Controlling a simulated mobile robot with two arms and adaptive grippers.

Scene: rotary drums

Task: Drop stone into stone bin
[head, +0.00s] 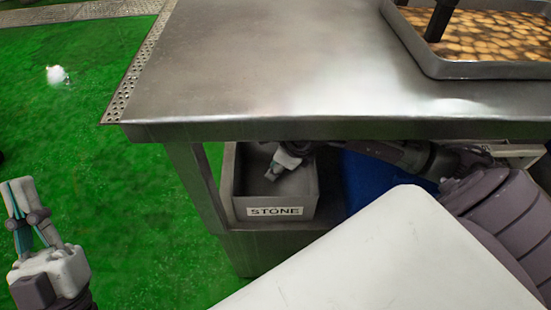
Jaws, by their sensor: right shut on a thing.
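The stone bin (268,212) is a grey open box with a white "STONE" label on its front, under the edge of the metal table. My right gripper (272,173) reaches in from the right beneath the tabletop and is over the bin's opening, pointing down and left. It is shut on the stone, which is too small and dark to make out apart from the fingers. My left gripper (19,184) is at the lower left over the green floor, fingers up, far from the bin. Its opening cannot be told, and no object shows in it.
The metal table (260,65) overhangs the bin closely. A tray of round tan pieces (490,40) stands on it at upper right. A blue bin (368,180) is right of the stone bin. A small white object (57,75) lies on the open green floor (110,150).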

